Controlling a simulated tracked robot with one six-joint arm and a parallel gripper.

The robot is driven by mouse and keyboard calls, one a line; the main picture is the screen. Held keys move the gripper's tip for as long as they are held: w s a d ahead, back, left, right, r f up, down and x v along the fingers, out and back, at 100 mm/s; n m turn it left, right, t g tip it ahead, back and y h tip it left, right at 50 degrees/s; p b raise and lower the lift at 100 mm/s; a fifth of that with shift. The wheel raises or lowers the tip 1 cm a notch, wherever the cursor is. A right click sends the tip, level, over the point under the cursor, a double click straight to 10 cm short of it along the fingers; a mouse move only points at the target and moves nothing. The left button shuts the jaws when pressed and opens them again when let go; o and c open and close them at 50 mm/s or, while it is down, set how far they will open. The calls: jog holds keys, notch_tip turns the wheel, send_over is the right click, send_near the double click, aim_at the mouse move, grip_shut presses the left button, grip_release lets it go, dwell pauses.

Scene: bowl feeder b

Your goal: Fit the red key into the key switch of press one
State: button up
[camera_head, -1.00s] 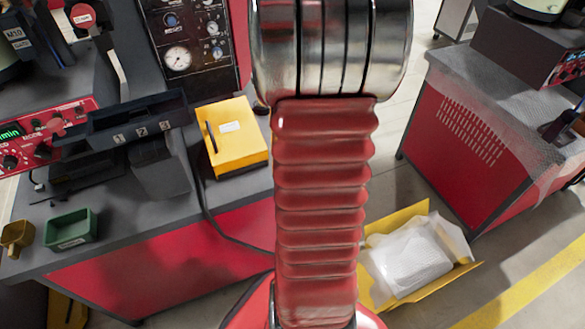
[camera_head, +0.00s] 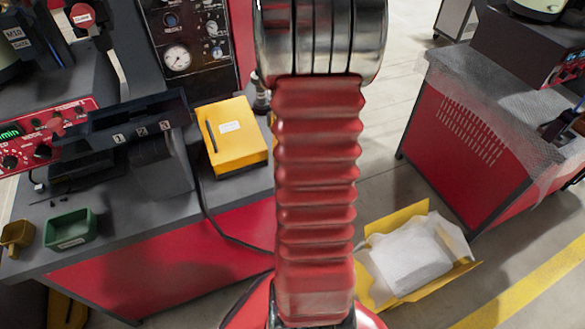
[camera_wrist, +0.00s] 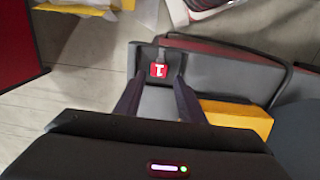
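The red key (camera_wrist: 158,70), a small red square marked with a 1, shows in the wrist view between the fingertips of my gripper (camera_wrist: 160,78). A thin stem sticks out above it. My gripper appears shut on it, with a finger at each side; the exact contact is too small to make out. The gripper is over the right end of the bench, clear of the key rack. In the head view my red arm sleeve hides the gripper and key. I cannot make out the key switch of press one for certain.
The grey bench (camera_head: 110,205) bears a black rack (camera_head: 135,110) marked 1, 2, 3, a yellow box (camera_head: 232,138), a green tray (camera_head: 70,230) and a red control panel (camera_head: 20,155). A gauge panel (camera_head: 190,45) stands behind. An open yellow carton (camera_head: 462,275) lies on the floor.

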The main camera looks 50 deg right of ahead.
jog(key=shift+s+f, duration=0.15)
jog(key=shift+f, duration=2.4)
jog(key=shift+a, duration=0.1)
jog(key=c, duration=0.8)
